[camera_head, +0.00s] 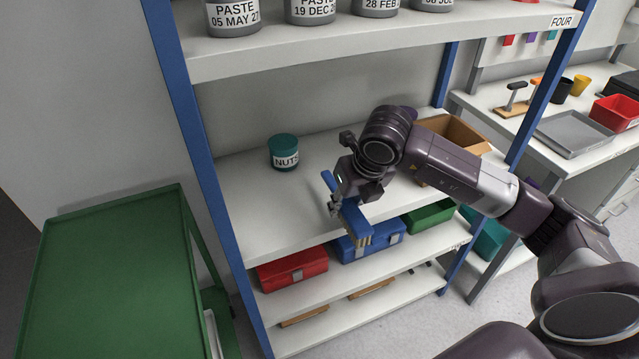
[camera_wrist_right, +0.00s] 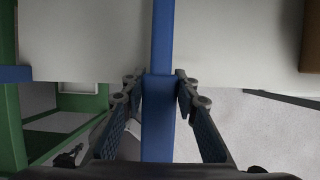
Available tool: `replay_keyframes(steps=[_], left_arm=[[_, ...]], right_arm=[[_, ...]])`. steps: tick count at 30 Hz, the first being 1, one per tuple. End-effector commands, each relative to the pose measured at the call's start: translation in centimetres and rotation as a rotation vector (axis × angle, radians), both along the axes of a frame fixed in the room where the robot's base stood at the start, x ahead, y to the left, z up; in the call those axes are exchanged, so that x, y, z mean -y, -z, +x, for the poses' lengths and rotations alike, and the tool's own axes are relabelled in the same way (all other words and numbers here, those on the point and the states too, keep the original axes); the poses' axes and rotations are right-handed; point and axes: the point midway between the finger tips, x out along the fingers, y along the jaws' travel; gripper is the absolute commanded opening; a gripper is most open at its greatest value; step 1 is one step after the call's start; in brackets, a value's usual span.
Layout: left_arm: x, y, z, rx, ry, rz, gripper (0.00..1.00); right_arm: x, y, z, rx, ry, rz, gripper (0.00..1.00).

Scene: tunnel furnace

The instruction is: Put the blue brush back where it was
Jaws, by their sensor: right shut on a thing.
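The blue brush (camera_head: 352,218) is held in my right gripper (camera_head: 338,203), in front of the middle shelf in the head view. It is tilted, with its pale bristles pointing down at its lower right end. In the right wrist view the blue brush (camera_wrist_right: 159,115) runs upright through the picture, between the two fingers of my right gripper (camera_wrist_right: 160,85). The fingers are shut on it. The brush appears above the shelf's front edge; the exact gap cannot be told. My left gripper is out of view.
The middle shelf (camera_head: 240,215) bears a teal NUTS jar (camera_head: 284,154) and a cardboard box (camera_head: 455,130). Below are red (camera_head: 291,270), blue (camera_head: 370,240) and green (camera_head: 430,216) boxes. A blue post (camera_head: 190,130) and green cart (camera_head: 110,270) stand left. The shelf is clear around the jar.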

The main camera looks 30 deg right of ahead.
Motion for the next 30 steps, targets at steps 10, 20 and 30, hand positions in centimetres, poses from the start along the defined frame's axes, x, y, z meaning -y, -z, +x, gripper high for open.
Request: replay_keyframes(steps=[10, 20, 30], left_arm=[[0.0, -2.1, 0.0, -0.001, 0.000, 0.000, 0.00], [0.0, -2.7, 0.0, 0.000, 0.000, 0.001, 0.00], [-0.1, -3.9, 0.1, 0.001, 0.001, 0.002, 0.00]], right_arm=[[-0.4, -0.3, 8.0, -0.001, -0.001, 0.003, 0.00], [-0.5, -0.1, 12.2, 0.000, -0.003, 0.000, 0.00], [-0.5, 3.1, 12.3, -0.003, -0.004, 0.000, 0.00]])
